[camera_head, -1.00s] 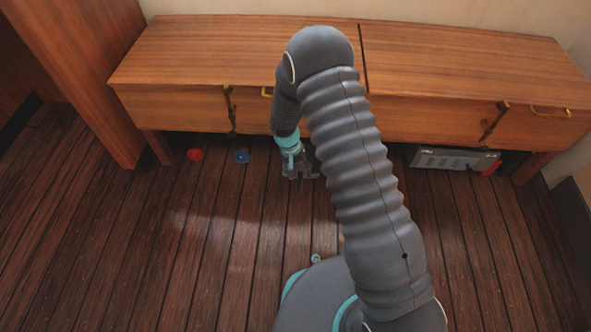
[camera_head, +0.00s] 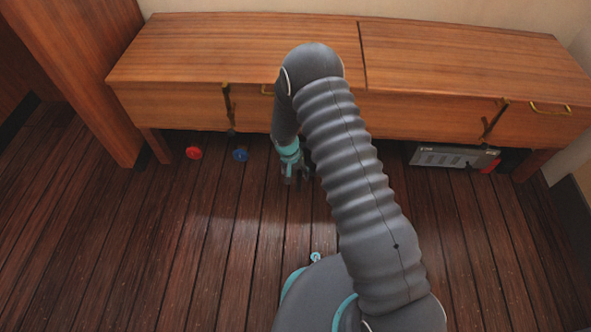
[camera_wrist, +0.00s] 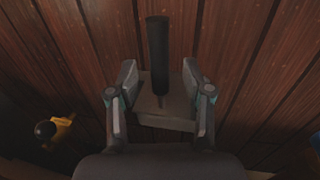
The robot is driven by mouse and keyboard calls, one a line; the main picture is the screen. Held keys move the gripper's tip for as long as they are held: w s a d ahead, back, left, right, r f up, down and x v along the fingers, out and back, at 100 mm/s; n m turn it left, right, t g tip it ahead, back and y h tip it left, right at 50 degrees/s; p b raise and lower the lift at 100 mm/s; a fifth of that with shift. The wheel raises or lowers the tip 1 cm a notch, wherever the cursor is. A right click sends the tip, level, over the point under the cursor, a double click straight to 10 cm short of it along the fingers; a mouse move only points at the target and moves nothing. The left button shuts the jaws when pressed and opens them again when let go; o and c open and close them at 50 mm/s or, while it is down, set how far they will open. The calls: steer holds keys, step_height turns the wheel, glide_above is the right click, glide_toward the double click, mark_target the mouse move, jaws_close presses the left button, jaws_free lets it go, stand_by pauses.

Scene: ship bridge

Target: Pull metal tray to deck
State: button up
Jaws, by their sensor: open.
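My gripper (camera_head: 297,180) hangs low in front of the bench, partly behind my arm in the head view. In the wrist view my gripper (camera_wrist: 159,76) is open, its fingers to either side of a dark upright cylinder (camera_wrist: 158,50) and a small grey plate-like piece (camera_wrist: 178,108). I cannot tell whether that piece is the metal tray or whether the fingers touch it. A flat grey metal-looking panel with slots (camera_head: 450,157) shows under the right part of the bench, well right of my gripper.
A long wooden bench (camera_head: 220,50) has drawers with brass handles. A red disc (camera_head: 193,153) and a blue disc (camera_head: 240,154) lie left of my gripper, and a red item (camera_head: 490,165) is beside the grey panel. A yellow-and-black thing (camera_wrist: 58,130) shows in the wrist view. The front plank floor (camera_head: 180,260) is clear.

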steer(key=shift+d+f, duration=0.15)
steer(key=shift+f, duration=0.5)
steer(key=shift+d+f, duration=0.15)
steer(key=shift+f, duration=0.5)
jaws_close()
